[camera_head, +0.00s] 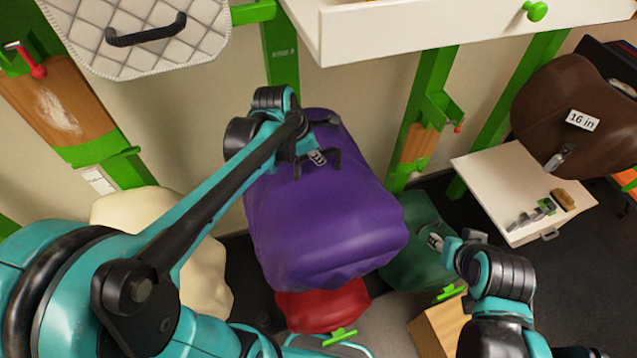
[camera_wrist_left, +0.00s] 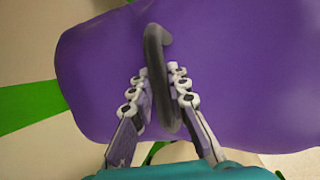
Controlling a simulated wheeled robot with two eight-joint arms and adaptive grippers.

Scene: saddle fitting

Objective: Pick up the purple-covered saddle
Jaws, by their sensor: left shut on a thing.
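The purple-covered saddle (camera_head: 330,225) is in the middle of the head view, and its cover fills much of the left wrist view (camera_wrist_left: 245,75). A dark handle (camera_wrist_left: 155,62) stands out from its top. My left gripper (camera_head: 316,158) is at this handle. In the left wrist view its two fingers (camera_wrist_left: 160,80) are on either side of the handle, shut on it. What bears the saddle's underside is hidden. My right gripper (camera_head: 437,242) is low at the right, in front of a dark green saddle and apart from the purple one; its jaws are too small to judge.
A red saddle (camera_head: 320,307) and the dark green saddle (camera_head: 415,255) are below the purple one. A cream saddle (camera_head: 205,270) is behind my left arm. A brown saddle (camera_head: 560,110) tagged "16 in" is at right. A white shelf (camera_head: 420,30) overhangs above.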

